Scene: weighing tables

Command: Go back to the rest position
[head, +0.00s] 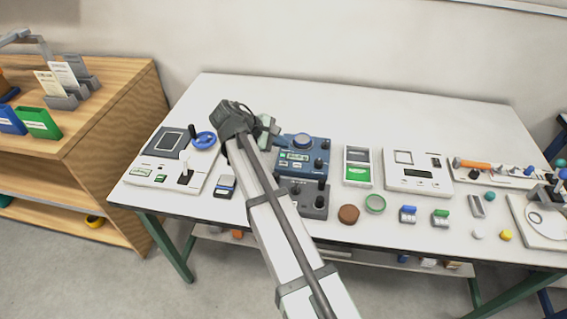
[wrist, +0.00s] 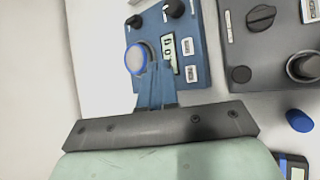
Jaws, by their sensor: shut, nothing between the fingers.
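My gripper (head: 271,131) is at the end of my outstretched arm, over the back left of the table, beside the blue instrument box (head: 303,154). In the wrist view my gripper (wrist: 156,92) is shut and empty, with its fingers side by side in front of the blue box (wrist: 196,55). The box has a silver round knob with a blue ring, a small display and black knobs. I cannot tell whether the fingertips touch the box. My gripper and arm hide part of the table around it.
The white table (head: 365,105) is clear along its back. A panel with a blue handwheel (head: 203,140) stands left, a grey knob box (head: 314,208) in front, and a white scale (head: 418,174) to the right. Small loose items lie at the front right. A wooden shelf (head: 110,110) adjoins at left.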

